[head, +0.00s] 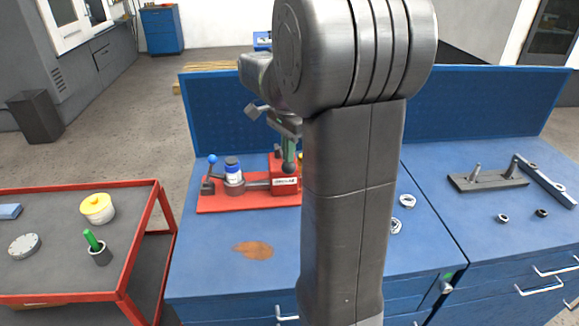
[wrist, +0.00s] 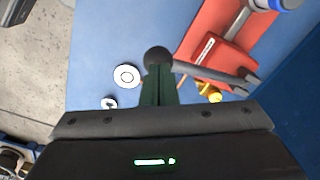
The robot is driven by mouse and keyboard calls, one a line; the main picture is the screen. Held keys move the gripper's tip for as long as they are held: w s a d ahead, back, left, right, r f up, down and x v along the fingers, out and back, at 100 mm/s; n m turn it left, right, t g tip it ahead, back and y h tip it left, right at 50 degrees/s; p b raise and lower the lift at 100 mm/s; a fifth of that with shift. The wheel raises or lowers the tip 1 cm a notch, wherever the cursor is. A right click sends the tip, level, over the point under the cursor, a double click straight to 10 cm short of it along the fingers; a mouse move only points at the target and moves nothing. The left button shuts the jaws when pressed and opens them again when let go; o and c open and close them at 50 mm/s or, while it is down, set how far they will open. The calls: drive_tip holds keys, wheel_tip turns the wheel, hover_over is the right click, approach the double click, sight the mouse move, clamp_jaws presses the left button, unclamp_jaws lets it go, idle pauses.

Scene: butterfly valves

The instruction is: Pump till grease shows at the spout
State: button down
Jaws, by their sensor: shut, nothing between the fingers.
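The grease pump stands on a red base plate (head: 225,203) on the blue bench. A red block with a white label (head: 285,182) is at its right; the block (wrist: 222,58) also shows in the wrist view. A dark lever (wrist: 215,73) ends in a black ball knob (wrist: 158,57). My gripper (wrist: 158,76) is shut, its dark green fingers pointing at the knob, which is at or just beyond the tips; contact cannot be told. In the head view my gripper (head: 289,155) is over the knob. A brass-coloured part (wrist: 209,91) is partly hidden behind my gripper. No grease can be made out.
A brown stain (head: 254,250) marks the bench. Rings (head: 407,201) lie to the right. A red cart (head: 140,255) stands left. My arm hides the middle.

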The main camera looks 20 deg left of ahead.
drive_tip(key=shift+f, duration=0.15)
drive_tip(key=shift+s+f+b, duration=0.6)
drive_tip(key=shift+f+b, duration=1.9)
drive_tip(key=shift+f, duration=1.15)
drive_tip(key=r+p, duration=0.5)
drive_tip(key=w+r+p, duration=0.1)
drive_tip(key=r+p, duration=0.1)
drive_tip(key=shift+w+r, duration=0.1)
drive_tip(key=shift+r, duration=0.25)
drive_tip(key=shift+f, duration=0.1)
wheel_tip(320, 180, up, 5)
drive_tip(key=p, duration=0.4)
drive_tip(key=shift+r, duration=0.55)
